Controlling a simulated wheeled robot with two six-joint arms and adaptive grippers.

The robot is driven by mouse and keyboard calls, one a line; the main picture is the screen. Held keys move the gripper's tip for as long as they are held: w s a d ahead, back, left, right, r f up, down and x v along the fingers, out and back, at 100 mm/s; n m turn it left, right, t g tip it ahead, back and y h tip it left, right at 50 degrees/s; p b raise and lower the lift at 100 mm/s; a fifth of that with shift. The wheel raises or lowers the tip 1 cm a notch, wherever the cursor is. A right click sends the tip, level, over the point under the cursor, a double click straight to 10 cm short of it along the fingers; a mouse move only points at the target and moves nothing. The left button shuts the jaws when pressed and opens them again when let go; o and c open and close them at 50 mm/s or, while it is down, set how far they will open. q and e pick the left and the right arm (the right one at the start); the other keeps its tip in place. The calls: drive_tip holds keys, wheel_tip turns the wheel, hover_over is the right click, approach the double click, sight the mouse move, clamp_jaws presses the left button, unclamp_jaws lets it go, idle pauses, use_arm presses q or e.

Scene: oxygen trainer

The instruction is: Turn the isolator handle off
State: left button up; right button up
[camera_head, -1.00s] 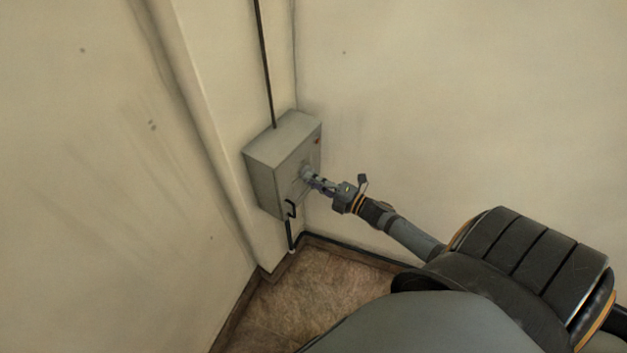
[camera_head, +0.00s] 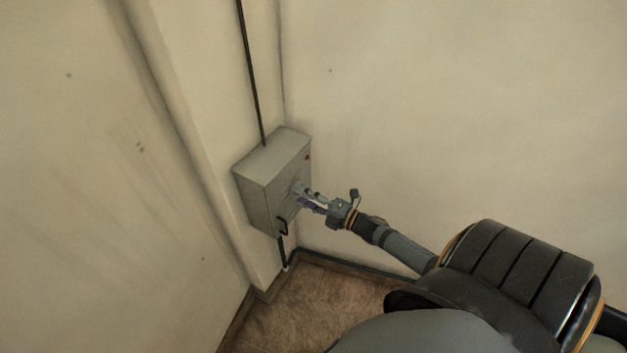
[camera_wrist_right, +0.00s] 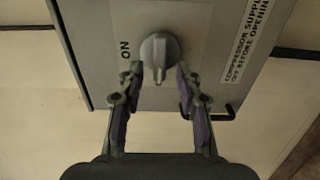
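The isolator handle (camera_wrist_right: 160,54) is a round grey knob with a raised grip bar on the front of a grey box (camera_head: 262,195). In the right wrist view the bar runs up and down the picture, and the word ON is printed to the left of the knob. My right gripper (camera_wrist_right: 160,77) is open, with one fingertip on each side of the bar's lower end. Gaps show between the fingers and the bar. In the head view my right gripper (camera_head: 303,193) is at the box front and mostly hides the handle. My left gripper is not in view.
The box hangs on a pillar near the room corner. A dark conduit (camera_head: 251,75) runs up from it. A small red spot (camera_head: 307,157) and a black hooked bar (camera_head: 283,227) show on it. A warning label (camera_wrist_right: 248,40) is right of the knob. Floor (camera_head: 315,300) below is clear.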

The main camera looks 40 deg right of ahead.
drive_tip(key=v, duration=1.1)
drive_tip(key=shift+s, duration=0.35)
drive_tip(key=s+d+f+m+g+h, duration=0.2)
drive_tip(key=s+d+f+m+h, duration=0.15)
drive_tip(key=f, duration=0.55)
drive_tip(key=s+d+f+m+g+h, duration=0.25)
drive_tip(key=f+m, duration=0.25)
drive_tip(key=f, duration=0.4)
drive_tip(key=s+d+f+m+g+h, duration=0.25)
drive_tip(key=s+f+m, duration=0.2)
drive_tip(key=f, duration=0.45)
drive_tip(key=s+a+f+m+g, duration=0.8)
drive_tip(key=s+a+f, duration=0.8)
drive_tip(key=s, duration=0.2)
drive_tip(key=shift+s+m+y, duration=0.3)
drive_tip(key=shift+m+y, duration=0.05)
drive_tip(key=shift+m, duration=0.35)
drive_tip(key=shift+a+f, duration=0.1)
drive_tip(key=shift+f, duration=0.05)
